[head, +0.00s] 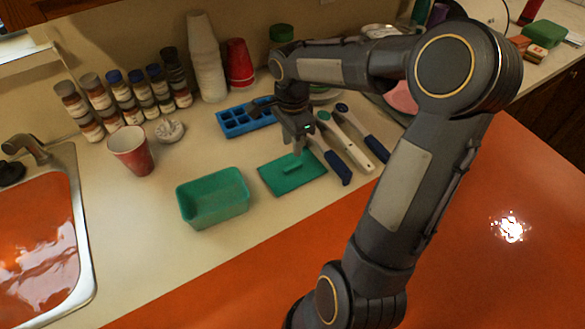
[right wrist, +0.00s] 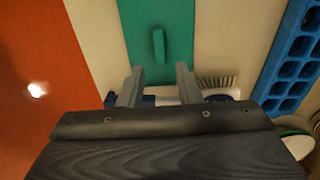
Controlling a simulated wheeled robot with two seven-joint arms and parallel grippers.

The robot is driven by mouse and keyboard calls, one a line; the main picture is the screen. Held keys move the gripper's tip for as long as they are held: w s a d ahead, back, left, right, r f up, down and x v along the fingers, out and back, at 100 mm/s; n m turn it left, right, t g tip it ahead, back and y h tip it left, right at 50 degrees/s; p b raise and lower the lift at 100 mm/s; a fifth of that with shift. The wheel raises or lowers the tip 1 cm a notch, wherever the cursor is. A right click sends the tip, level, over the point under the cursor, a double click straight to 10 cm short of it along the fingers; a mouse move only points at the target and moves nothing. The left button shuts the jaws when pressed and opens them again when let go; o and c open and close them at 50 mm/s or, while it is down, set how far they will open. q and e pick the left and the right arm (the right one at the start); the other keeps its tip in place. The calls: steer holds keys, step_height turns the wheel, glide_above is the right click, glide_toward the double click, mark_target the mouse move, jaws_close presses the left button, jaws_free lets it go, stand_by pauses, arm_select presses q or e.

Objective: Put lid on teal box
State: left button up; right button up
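The open teal box (head: 213,199) stands upright and empty on the counter, left of the lid. The flat teal lid (head: 310,172) lies on the counter with its bar handle (head: 292,163) on top. In the right wrist view the lid (right wrist: 176,18) is at the top, with its handle (right wrist: 158,46) just beyond my fingers. My right gripper (head: 299,148) points down over the lid's far side. In the right wrist view my right gripper (right wrist: 158,72) has its fingers apart with nothing between them. My left gripper is not in view.
A blue ice tray (head: 232,124) and brushes with dark handles (head: 363,137) lie close behind and right of the lid. A red cup (head: 131,152), several spice bottles (head: 125,97) and stacked cups (head: 207,60) stand farther back. A sink (head: 75,215) is at left. The counter front is clear.

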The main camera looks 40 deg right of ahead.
mark_target(293, 166)
step_height(293, 166, down, 7)
steer(key=b, duration=0.5)
steer(key=shift+f, duration=0.2)
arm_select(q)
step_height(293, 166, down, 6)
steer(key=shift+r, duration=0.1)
arm_select(e)
steer(key=shift+c, duration=0.5)
steer(key=c, duration=0.6)
steer(key=shift+o, duration=0.2)
step_height(293, 166, up, 6)
steer(key=p, duration=0.4)
steer(key=shift+r+p, duration=0.2)
steer(key=shift+p, duration=0.1)
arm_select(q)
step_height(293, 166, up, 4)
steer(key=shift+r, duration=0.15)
arm_select(e)
steer(key=shift+f, duration=0.15)
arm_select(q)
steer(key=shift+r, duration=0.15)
